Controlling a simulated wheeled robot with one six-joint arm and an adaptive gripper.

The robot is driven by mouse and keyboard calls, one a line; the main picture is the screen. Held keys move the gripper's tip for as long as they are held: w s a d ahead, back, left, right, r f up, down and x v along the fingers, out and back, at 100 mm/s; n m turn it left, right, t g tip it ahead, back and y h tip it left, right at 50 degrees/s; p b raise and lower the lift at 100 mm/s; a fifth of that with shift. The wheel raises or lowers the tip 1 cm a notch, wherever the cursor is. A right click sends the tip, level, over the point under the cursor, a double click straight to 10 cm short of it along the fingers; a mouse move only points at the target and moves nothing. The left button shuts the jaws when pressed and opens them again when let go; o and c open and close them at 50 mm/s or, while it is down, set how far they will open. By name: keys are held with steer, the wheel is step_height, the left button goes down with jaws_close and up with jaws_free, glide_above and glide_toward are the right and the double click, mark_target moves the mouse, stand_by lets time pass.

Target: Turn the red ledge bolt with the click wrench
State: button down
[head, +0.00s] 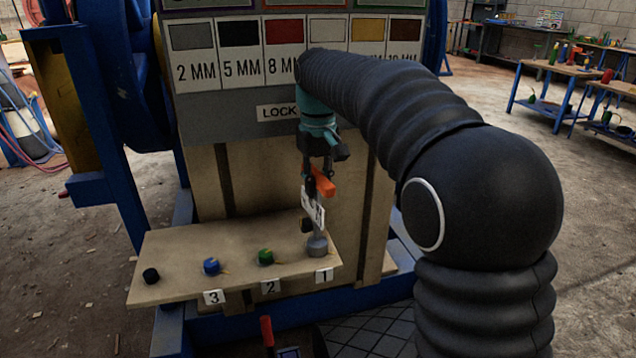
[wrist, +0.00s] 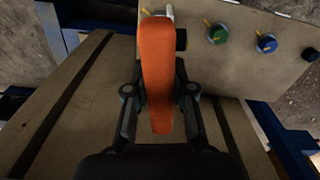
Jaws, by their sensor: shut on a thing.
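My gripper (head: 318,176) is shut on the orange handle of the click wrench (head: 324,184), above the right end of the tan ledge (head: 180,247). A white tag and a grey shaft lead down from the handle to a grey round head (head: 317,245), which stands at the ledge by label 1. No red bolt shows on the ledge; whether it is hidden under the grey head, I cannot tell. In the wrist view the orange handle (wrist: 157,75) lies between my fingers and covers most of the wrench head.
Green (head: 266,257), blue (head: 211,266) and black (head: 151,275) bolts stand along the ledge to the left. A dark knob (head: 306,225) sits just behind the wrench head. The colour-size panel (head: 235,60) rises behind. A red-handled thing (head: 267,330) stands low in front.

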mark_target(318, 174)
steer(key=shift+r, duration=0.1)
steer(key=shift+r, duration=2)
stand_by(0.6)
stand_by(2.3)
